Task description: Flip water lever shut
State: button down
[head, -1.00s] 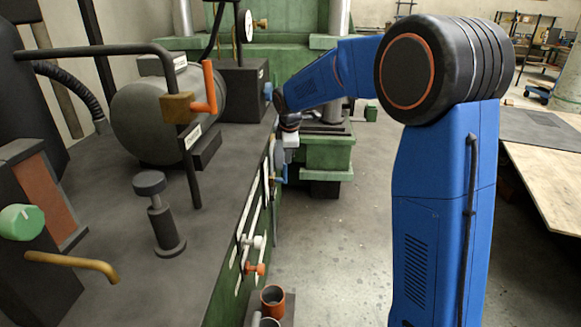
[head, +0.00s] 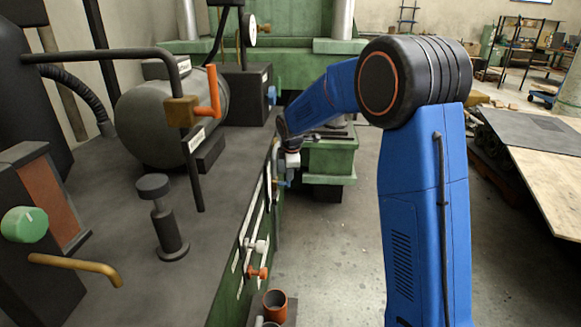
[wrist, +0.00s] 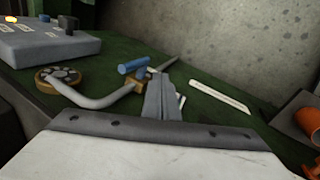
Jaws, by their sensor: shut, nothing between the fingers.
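A blue lever (wrist: 132,66) sits on a small brass valve body (wrist: 141,82) on the green machine side in the wrist view. I take it to be the water lever, but cannot read a label for it. A bent grey pipe (wrist: 100,101) runs into the valve from a round brass fitting. My gripper (wrist: 163,80) is shut and empty, its grey fingers just right of the lever and partly covering the valve. Whether they touch is unclear. In the head view my gripper (head: 287,176) is small beside the green machine side, close to a blue part (head: 281,184).
An orange lever (head: 213,91) on a brass block stands above the dark bench. White and orange handles (head: 257,272) stick out from the machine's side. An orange cup (head: 274,303) stands below. A grey control box (wrist: 45,40) shows in the wrist view.

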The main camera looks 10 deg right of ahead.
jog(key=w, duration=0.1)
jog(key=w+f, duration=0.1)
jog(key=w, duration=0.1)
jog(key=w+f, duration=0.1)
jog(key=shift+w+d, duration=0.3)
jog(key=shift+w, duration=0.05)
jog(key=shift+w+r, duration=0.1)
